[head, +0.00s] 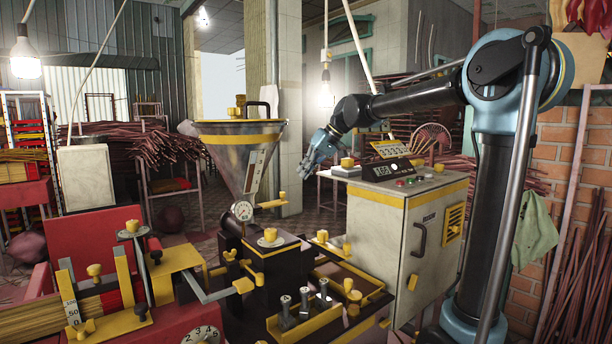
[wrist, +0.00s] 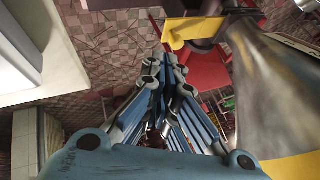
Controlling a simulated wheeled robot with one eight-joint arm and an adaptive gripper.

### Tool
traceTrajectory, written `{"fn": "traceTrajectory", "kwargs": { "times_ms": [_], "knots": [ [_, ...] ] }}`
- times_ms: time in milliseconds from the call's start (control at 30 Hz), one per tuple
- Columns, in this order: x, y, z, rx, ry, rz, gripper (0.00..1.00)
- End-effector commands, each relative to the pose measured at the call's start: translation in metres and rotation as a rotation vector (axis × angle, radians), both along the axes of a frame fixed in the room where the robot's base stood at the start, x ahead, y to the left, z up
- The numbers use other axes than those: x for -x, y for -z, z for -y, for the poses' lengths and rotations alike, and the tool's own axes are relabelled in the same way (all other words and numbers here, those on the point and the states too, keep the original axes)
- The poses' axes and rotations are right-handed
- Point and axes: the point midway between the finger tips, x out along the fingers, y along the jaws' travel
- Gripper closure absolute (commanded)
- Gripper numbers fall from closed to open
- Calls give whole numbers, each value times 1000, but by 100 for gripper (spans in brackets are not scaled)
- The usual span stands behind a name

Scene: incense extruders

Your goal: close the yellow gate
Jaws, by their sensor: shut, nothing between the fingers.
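A flat yellow piece, which looks like the yellow gate (head: 271,204), juts to the right from the foot of the metal hopper (head: 228,160), with a small upright knob at its outer end. In the wrist view a yellow plate (wrist: 190,33) shows at the top, beside the hopper's narrow end (wrist: 245,50); it seems to be the same piece. My gripper (head: 308,172) is to the right of the hopper and higher than the yellow piece, apart from it. In the wrist view its blue fingers (wrist: 168,62) are together and empty. How far the gate is open, I cannot tell.
A grey control cabinet (head: 405,235) with a yellow-edged top stands to the right, below my arm. A red machine (head: 90,235) fills the left. There is open air between my gripper and the hopper.

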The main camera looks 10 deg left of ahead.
Motion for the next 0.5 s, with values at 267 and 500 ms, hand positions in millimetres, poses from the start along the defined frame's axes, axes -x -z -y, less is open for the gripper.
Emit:
{"fn": "traceTrajectory", "kwargs": {
  "times_ms": [267,500],
  "knots": [
    [-1,38,-30,1,-4,-1,100],
    [-2,58,-45,1,-2,0,100]
  ]
}}
